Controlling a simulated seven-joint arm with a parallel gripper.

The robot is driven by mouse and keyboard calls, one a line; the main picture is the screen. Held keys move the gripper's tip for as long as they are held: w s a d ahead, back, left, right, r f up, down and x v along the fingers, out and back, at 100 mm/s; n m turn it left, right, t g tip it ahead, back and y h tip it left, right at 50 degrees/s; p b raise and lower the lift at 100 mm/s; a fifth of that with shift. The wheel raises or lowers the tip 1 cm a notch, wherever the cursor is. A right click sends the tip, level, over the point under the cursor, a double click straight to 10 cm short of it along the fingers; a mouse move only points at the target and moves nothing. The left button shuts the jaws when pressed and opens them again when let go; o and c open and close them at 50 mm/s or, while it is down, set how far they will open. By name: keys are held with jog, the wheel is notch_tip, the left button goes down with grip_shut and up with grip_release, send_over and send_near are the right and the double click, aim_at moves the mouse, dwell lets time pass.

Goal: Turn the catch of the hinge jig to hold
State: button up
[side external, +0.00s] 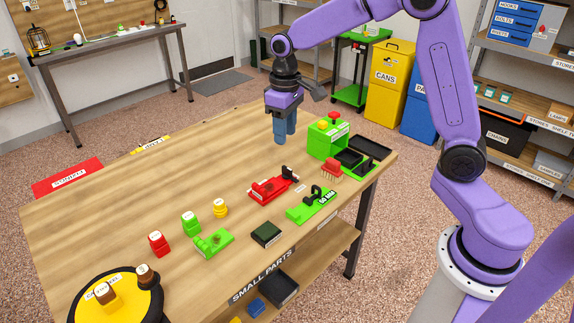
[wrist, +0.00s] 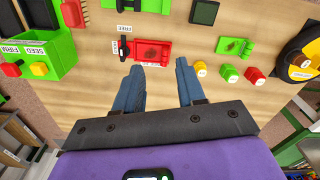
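A red jig (side external: 268,189) with a brown patch and an upright black catch (side external: 288,172) at its right end lies on the table; I take it as the hinge jig. In the wrist view the red jig (wrist: 152,52) lies just beyond my fingertips, with the black catch (wrist: 123,47) at its left end near a white label reading FREE (wrist: 126,28). No HOLD label is readable. My gripper (side external: 284,138) points down above the table, behind the jig and apart from it. In the wrist view my gripper (wrist: 159,66) has its blue fingers wide apart, with nothing between them.
A green plate with a black handle (side external: 312,205) is in front of the jig. A green box (side external: 325,142) with red and yellow knobs, a red comb-like part (side external: 331,170) and black trays stand to the right. Capped bottles (side external: 220,208) stand left. The table behind is clear.

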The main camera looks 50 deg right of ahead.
aim_at(287, 168)
jog(key=w+d+f+m, duration=0.3)
jog(key=w+d, duration=0.6)
jog(key=f, duration=1.7)
jog(key=shift+s+d+f, duration=0.2)
jog(key=shift+s+f, duration=0.05)
jog(key=shift+f, duration=0.05)
grip_shut()
